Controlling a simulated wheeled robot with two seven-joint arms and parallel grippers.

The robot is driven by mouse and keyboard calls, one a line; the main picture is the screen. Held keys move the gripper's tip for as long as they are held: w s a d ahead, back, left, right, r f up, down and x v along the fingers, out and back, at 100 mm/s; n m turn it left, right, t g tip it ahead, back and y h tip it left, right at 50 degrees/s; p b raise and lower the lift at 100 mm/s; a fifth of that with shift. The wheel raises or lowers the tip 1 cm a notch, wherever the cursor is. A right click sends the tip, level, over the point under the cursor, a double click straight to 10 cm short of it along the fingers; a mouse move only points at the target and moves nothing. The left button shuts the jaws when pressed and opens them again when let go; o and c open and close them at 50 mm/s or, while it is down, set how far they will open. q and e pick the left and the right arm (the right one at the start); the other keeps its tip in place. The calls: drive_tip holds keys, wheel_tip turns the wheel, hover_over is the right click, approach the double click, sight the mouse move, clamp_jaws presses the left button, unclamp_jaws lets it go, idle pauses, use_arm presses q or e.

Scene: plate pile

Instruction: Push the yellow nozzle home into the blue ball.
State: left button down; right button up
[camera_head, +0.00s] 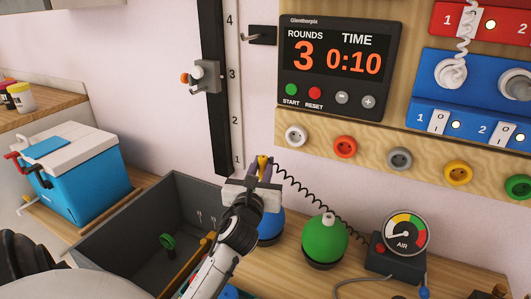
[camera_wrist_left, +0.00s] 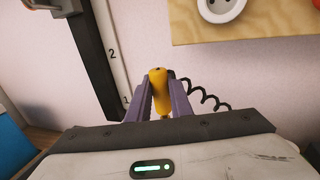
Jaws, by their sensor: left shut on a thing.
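My left gripper (camera_head: 262,172) is shut on the yellow nozzle (camera_head: 263,163), above the blue ball (camera_head: 270,228). In the left wrist view the yellow nozzle (camera_wrist_left: 158,92) stands roughly upright between the two purple fingers of my left gripper (camera_wrist_left: 158,100). A black coiled cord runs off to the right from beside the nozzle. The blue ball is partly hidden behind my left arm and gripper in the head view. The nozzle's lower end is hidden, so I cannot tell whether it touches the ball. My right gripper is not in view.
A green ball (camera_head: 324,240) sits on the bench right of the blue ball. An air gauge (camera_head: 405,236) stands further right. A dark open bin (camera_head: 105,244) and a blue cooler (camera_head: 75,172) are at left. A board with sockets (camera_head: 400,158) and a timer (camera_head: 338,68) is on the wall behind.

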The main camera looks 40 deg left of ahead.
use_arm(q)
drive_tip(key=shift+w+a+f, duration=0.25)
drive_tip(key=shift+w+f, duration=0.1)
drive_tip(key=shift+f, duration=0.25)
drive_tip(key=shift+w+a+f, duration=0.25)
drive_tip(key=shift+w+f, duration=0.05)
drive_tip(key=shift+f, duration=0.3)
drive_tip(key=shift+w+a+p, duration=0.1)
drive_tip(key=shift+p, duration=0.2)
drive_tip(key=shift+s+d+r, duration=0.25)
drive_tip(key=shift+r, duration=0.25)
drive_tip(key=shift+w+a+f+p, duration=0.1)
drive_tip(key=shift+p, duration=0.3)
drive_tip(key=shift+a+g+p, duration=0.25)
drive_tip(key=shift+g+p, duration=0.25)
drive_tip(key=shift+p, duration=0.25)
drive_tip(key=shift+w+a+p, duration=0.15)
drive_tip(key=shift+a+p, duration=0.1)
drive_tip(key=shift+p, duration=0.45)
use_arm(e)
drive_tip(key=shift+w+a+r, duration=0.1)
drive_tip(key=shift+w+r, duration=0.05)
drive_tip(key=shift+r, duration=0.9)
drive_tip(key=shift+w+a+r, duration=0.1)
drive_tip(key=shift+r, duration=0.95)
use_arm(q)
drive_tip(key=shift+w+d+h, duration=0.3)
drive_tip(key=shift+h, duration=0.1)
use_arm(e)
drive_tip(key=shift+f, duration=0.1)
